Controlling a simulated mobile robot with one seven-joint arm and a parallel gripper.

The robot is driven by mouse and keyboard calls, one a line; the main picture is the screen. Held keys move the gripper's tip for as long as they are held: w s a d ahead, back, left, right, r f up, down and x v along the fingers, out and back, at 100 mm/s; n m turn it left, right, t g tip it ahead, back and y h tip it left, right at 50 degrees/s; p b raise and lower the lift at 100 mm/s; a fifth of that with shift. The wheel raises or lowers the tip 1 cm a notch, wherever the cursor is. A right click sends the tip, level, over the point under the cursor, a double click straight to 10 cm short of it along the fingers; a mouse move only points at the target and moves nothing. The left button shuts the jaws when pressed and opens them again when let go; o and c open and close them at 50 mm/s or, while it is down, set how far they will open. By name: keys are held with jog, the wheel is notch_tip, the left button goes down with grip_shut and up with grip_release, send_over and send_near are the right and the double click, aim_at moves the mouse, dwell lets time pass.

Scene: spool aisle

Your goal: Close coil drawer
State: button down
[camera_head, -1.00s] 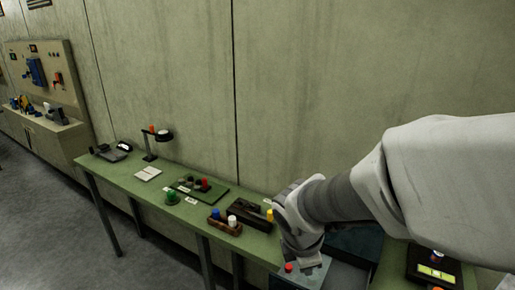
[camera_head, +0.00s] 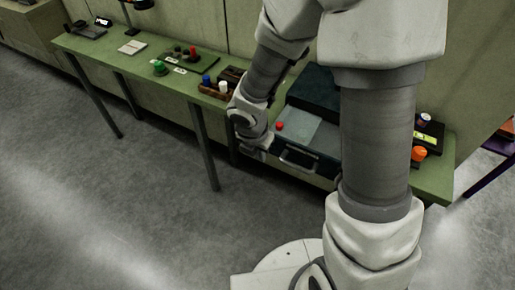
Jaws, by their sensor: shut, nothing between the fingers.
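The coil drawer (camera_head: 325,167) is at the front of a dark cabinet (camera_head: 315,88) on the right part of the green bench. It stands out from the cabinet, with a light metal handle (camera_head: 297,161) on its front. A grey panel and a small red knob (camera_head: 280,126) show above it. My gripper (camera_head: 262,152) is at the drawer's front left corner, left of the handle, shut and empty. I cannot tell whether it touches the drawer. My arm hides the drawer's right end and part of the cabinet.
The green bench (camera_head: 175,75) holds a dark tray with blue and white pieces (camera_head: 222,87), a green knob (camera_head: 160,68) and a lamp (camera_head: 140,5). An orange-topped item (camera_head: 418,154) and a black device (camera_head: 427,135) stand at the right end. The floor (camera_head: 120,210) before the bench is clear.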

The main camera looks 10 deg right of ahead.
aim_at(287, 116)
jog(key=shift+w+d+f+p, duration=0.25)
jog(key=shift+w+d, duration=0.4)
jog(key=shift+w, duration=0.25)
jog(key=shift+w+d+f+p, duration=0.25)
jog(key=shift+w+d, duration=0.35)
jog(key=shift+w, duration=0.25)
jog(key=w+d+p, duration=0.3)
jog(key=w, duration=0.1)
jog(key=w+d+p, duration=0.3)
jog(key=w, duration=0.2)
jog(key=w+d+p, duration=0.3)
jog(key=w+d, duration=0.1)
jog(key=shift+w+r, duration=0.1)
jog(key=shift+w, duration=0.3)
jog(key=shift+s+a, duration=0.45)
jog(key=shift+s, duration=0.05)
jog(key=shift+s+a, duration=0.7)
jog(key=shift+s, duration=0.35)
jog(key=v, duration=1)
jog(key=shift+s, duration=0.25)
